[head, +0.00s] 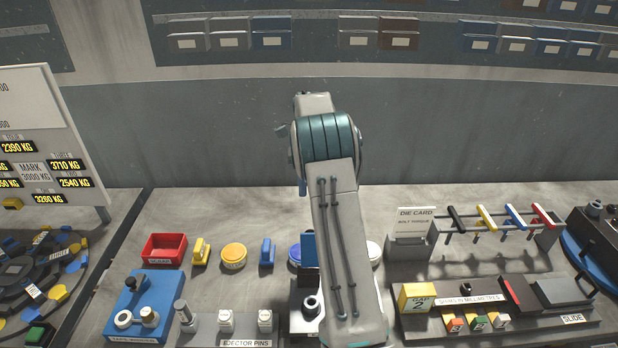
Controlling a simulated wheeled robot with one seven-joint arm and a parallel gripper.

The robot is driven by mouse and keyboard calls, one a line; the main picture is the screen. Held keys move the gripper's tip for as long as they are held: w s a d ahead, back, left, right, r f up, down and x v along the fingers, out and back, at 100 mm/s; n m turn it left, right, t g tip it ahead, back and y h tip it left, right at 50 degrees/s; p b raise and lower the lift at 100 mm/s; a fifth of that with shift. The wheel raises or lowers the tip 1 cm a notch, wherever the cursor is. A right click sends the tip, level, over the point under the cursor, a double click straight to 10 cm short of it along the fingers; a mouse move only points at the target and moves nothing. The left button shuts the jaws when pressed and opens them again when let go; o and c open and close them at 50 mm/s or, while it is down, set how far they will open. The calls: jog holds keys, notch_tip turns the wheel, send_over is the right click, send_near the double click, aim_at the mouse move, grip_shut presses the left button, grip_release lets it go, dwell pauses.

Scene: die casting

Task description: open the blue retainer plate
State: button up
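I cannot tell for sure which thing is the blue retainer plate. A small blue upright piece (308,247) stands just left of my arm, above a dark fitting, and my arm hides part of it. A blue block (136,285) with two rings and a black knob sits at the lower left, its front label too small to read. My arm rises through the middle of the head view, over the bench. My gripper does not show; the arm's upper links cover that area.
A red bin (165,249), yellow round lid (233,256) and ejector pins block (225,329) stand left of my arm. On the right are a die card stand (410,232), a rack with coloured handles (500,222) and a slide tray (500,312). Open bench lies behind them.

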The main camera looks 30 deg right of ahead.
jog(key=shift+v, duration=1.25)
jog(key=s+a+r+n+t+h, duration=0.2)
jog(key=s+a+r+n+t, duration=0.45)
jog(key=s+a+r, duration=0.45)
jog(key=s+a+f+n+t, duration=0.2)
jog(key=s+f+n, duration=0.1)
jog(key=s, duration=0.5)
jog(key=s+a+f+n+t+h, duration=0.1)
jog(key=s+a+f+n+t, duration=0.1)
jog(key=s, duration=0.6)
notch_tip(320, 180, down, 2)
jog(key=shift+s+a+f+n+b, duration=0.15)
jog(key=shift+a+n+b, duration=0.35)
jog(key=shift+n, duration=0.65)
